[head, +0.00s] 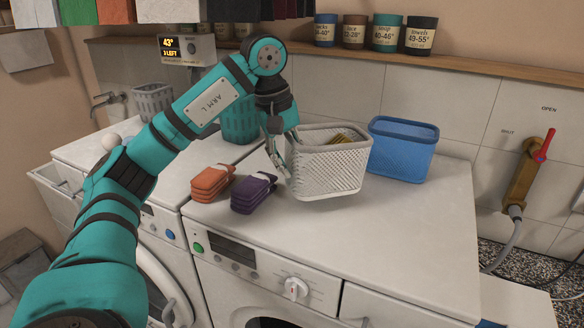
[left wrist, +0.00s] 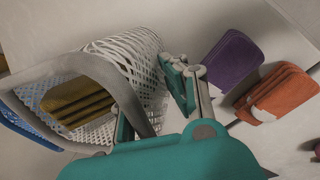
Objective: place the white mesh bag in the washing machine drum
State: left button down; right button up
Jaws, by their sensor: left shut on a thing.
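The white mesh bag (head: 328,168) looks like a stiff open-topped basket with folded mustard cloth (head: 343,139) inside. It is at the top of the right-hand washing machine (head: 410,235), slightly tilted; I cannot tell if its base touches. My left gripper (head: 284,152) is shut on its left rim. In the left wrist view, the bag (left wrist: 135,60) lies on its side in the picture, with the mustard cloth (left wrist: 80,100) showing in its mouth. The machine's dark round opening (head: 268,322) shows only at the bottom edge; the drum inside is hidden. My right gripper is not in view.
A purple folded stack (head: 254,193) and an orange one (head: 212,182) lie left of the bag. A blue basket (head: 402,150) stands behind right; a teal one (head: 240,125) stands behind my arm. The right front of the machine top is clear. A red-handled tap (head: 541,150) is far right.

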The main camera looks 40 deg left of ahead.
pick_arm(q)
jog(key=shift+w+r, duration=0.1)
jog(key=shift+w, duration=0.1)
jog(key=shift+w+a, duration=0.1)
jog(key=shift+w, duration=0.15)
notch_tip(320, 180, down, 3)
jog(key=shift+w+r+p, duration=0.1)
jog(key=shift+p, duration=0.6)
jog(key=shift+f, duration=0.5)
jog(key=c, duration=1.5)
grip_release()
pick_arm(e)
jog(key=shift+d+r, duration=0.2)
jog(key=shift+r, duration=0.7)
pick_arm(q)
jog(key=shift+o, duration=0.2)
